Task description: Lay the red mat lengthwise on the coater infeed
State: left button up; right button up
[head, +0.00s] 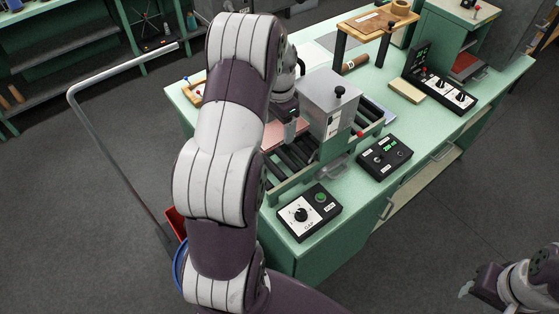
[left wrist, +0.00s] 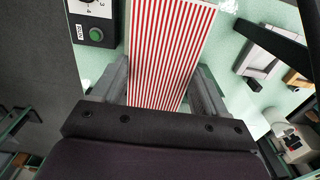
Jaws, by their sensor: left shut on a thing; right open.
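The red mat (left wrist: 170,45), with red and white stripes, is between the fingers of my left gripper (left wrist: 165,80) in the left wrist view, and the gripper is shut on it. In the head view a pinkish strip of the mat (head: 271,136) shows beside my left arm, over the coater infeed (head: 288,158) with its dark rollers. My left gripper (head: 291,130) is mostly hidden there. I cannot tell whether the mat touches the rollers. The coater (head: 331,101) is a grey box with a black knob. My right gripper (head: 474,287) is open and empty at the lower right, away from the table.
A control box with a dial and green button (head: 309,213) stands at the table's front edge; it also shows in the left wrist view (left wrist: 96,22). A display box (head: 385,158) is to its right. A wooden stand (head: 375,22) is behind. A bent grey rail (head: 120,66) stands at left.

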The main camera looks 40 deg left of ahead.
aim_at(279, 136)
pick_arm(q)
jog(key=f, duration=0.1)
jog(key=f+p, duration=0.1)
jog(key=f, duration=0.3)
jog(key=shift+w+a+f, duration=0.25)
jog(key=shift+w+a, duration=0.1)
jog(key=shift+w, duration=0.05)
jog(key=f, duration=0.2)
jog(key=f+p, duration=0.1)
jog(key=f, duration=0.1)
jog(key=f+p, duration=0.1)
jog(key=f, duration=0.1)
jog(key=shift+s+d+f, duration=0.3)
jog(key=shift+s, duration=0.05)
jog(key=shift+w+a+f, duration=0.15)
jog(key=shift+w+f, duration=0.1)
jog(key=shift+f, duration=0.1)
jog(key=shift+s, duration=0.2)
jog(key=o, duration=1)
jog(key=shift+o, duration=0.2)
jog(key=shift+f, duration=0.1)
pick_arm(e)
notch_tip(279, 136, up, 4)
jog(key=shift+w+a+f, duration=0.1)
jog(key=shift+w+a, duration=0.05)
pick_arm(q)
jog(key=shift+w, duration=0.1)
